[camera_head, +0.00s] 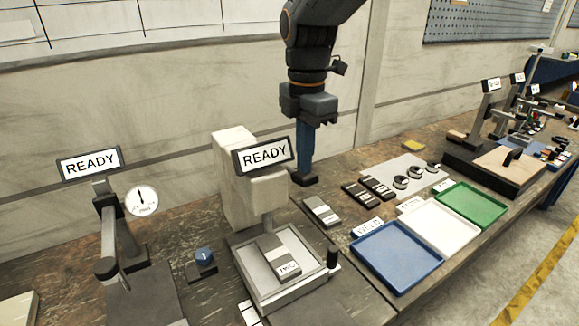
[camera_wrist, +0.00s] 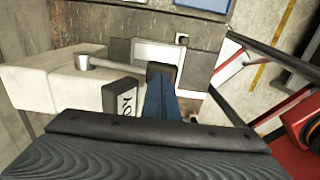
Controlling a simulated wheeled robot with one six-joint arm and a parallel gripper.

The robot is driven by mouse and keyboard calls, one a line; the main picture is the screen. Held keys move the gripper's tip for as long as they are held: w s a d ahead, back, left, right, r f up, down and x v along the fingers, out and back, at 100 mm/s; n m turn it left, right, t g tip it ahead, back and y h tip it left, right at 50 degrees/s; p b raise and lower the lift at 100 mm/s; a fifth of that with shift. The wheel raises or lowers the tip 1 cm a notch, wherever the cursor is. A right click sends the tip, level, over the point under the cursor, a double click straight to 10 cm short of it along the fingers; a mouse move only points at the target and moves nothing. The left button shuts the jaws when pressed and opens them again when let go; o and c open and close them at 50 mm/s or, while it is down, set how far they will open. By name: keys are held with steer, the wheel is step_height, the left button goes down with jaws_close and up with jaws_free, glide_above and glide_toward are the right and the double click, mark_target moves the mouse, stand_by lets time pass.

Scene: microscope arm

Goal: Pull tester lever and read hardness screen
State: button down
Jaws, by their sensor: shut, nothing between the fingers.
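The cream hardness tester (camera_head: 232,195) stands on the bench, and its tilted screen (camera_head: 263,156) reads READY. A grey block (camera_head: 278,256) lies flat on the tester's base. In the wrist view a grey lever arm (camera_wrist: 120,67) runs from a round hub on the tester's side toward a dark knob (camera_wrist: 162,69). My gripper (camera_head: 306,172), with blue fingers, is shut and points down at the tester's right side, behind the screen's edge. In the wrist view its fingertips overlap the knob; I cannot tell whether they touch. Part of the screen also shows there, its text cut off.
A second stand at left has another READY screen (camera_head: 90,163) and a dial gauge (camera_head: 141,200). Blue (camera_head: 397,257), white (camera_head: 440,229) and green (camera_head: 471,207) trays line the front edge at right. Several small blocks lie behind them. The wall is close behind my arm.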

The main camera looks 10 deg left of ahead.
mark_target(304, 176)
steer(key=shift+f+b, duration=0.85)
steer(key=shift+f, duration=1.25)
steer(key=shift+s+f, duration=0.1)
steer(key=shift+r+p, duration=2.25)
steer(key=shift+r, duration=0.6)
steer(key=shift+r, duration=0.1)
step_height(304, 176, up, 8)
steer(key=b, duration=0.2)
steer(key=shift+f, duration=0.2)
